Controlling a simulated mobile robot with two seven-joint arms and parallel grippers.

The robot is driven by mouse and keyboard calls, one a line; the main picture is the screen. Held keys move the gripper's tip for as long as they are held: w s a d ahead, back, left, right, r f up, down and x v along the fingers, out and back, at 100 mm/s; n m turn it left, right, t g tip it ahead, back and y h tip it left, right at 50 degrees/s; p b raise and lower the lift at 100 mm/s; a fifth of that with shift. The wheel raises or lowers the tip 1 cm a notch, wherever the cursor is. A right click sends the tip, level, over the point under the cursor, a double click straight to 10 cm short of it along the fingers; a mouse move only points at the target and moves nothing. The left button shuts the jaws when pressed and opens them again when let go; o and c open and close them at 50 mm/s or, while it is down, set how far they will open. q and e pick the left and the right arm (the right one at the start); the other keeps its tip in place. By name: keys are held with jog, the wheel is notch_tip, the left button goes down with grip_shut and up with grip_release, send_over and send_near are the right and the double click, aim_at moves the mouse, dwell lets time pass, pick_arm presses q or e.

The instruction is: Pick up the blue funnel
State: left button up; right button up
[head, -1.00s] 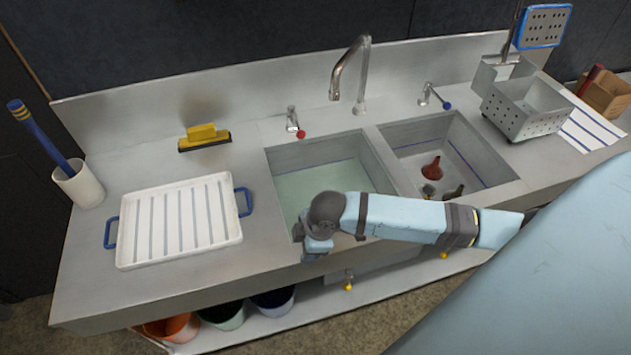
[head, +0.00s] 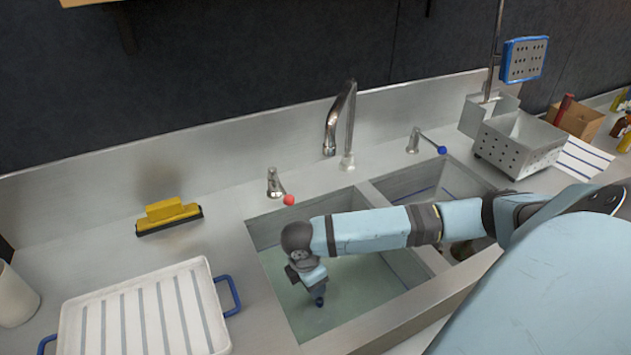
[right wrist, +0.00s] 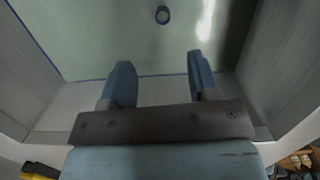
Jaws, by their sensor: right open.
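My right gripper (head: 317,292) hangs down into the left sink basin (head: 262,262), below the dark wrist joint. In the right wrist view its two blue-grey fingers (right wrist: 160,78) stand apart with nothing between them. No clear funnel shape shows in the head view, where my arm covers part of both basins. My left gripper is out of view.
The basin walls (right wrist: 285,75) rise close on both sides of the gripper. A faucet (head: 345,125) and a red-knobbed tap (head: 277,185) stand behind. A white striped tray (head: 73,325) and a yellow squeegee (head: 168,215) lie left. A perforated metal box (head: 518,145) stands right.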

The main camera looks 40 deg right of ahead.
aim_at(320, 300)
jog(key=f, duration=0.4)
jog(key=d+f, duration=0.1)
jog(key=f, duration=0.1)
jog(key=shift+s+f, duration=0.2)
jog(key=shift+s, duration=0.05)
jog(key=shift+s+d+f, duration=0.1)
jog(key=shift+d+f, duration=0.1)
jog(key=shift+f, duration=0.65)
jog(key=shift+s+d+f, duration=0.1)
jog(key=shift+d+f, duration=0.05)
jog(key=shift+f, duration=0.75)
jog(key=shift+s+d+f, duration=0.1)
jog(key=shift+d+f, duration=0.1)
jog(key=shift+f, duration=0.65)
jog(key=c, duration=0.9)
